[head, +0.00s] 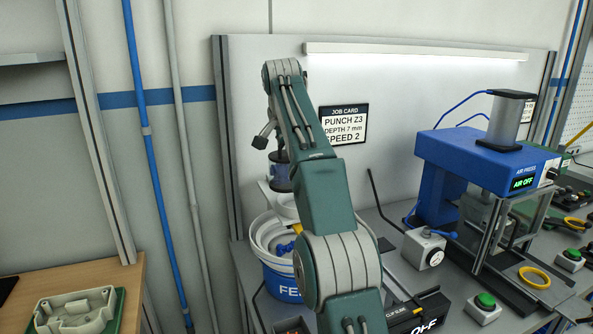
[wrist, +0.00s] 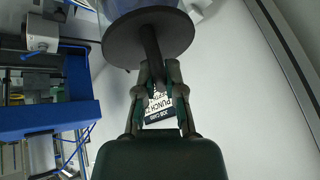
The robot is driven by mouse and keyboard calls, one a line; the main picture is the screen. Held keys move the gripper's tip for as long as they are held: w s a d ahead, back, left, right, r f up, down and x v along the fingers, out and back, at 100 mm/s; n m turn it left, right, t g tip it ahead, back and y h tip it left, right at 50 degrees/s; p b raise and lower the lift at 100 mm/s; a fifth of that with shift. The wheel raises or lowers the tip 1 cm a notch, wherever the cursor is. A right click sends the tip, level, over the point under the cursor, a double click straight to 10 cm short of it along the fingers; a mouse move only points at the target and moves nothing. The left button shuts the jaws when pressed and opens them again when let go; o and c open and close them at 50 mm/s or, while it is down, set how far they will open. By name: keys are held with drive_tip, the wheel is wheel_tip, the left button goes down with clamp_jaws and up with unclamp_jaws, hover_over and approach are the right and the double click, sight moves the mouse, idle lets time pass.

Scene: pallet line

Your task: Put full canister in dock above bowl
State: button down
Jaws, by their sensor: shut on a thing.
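My gripper (wrist: 157,72) is shut on the dark stem of a canister (wrist: 148,36) in the wrist view. The canister has a wide dark disc and a clear body beyond it. In the head view the canister (head: 280,175) looks bluish and clear, partly hidden by my arm. It is at a white dock bracket (head: 267,188); whether it is seated or just above, I cannot tell.
A blue air press (head: 452,165), a grey box with a dial (head: 424,248) and a green button (head: 485,301) stand to the right. A wall panel with a job card (head: 343,124) is behind.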

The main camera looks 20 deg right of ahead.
drive_tip(key=w+d+f, duration=0.1)
drive_tip(key=d+f, duration=0.3)
drive_tip(key=f, duration=0.4)
drive_tip(key=shift+w, duration=0.4)
drive_tip(key=shift+f, duration=0.1)
drive_tip(key=c, duration=0.7)
unclamp_jaws()
drive_tip(key=shift+c, duration=0.2)
drive_tip(key=v, duration=1.2)
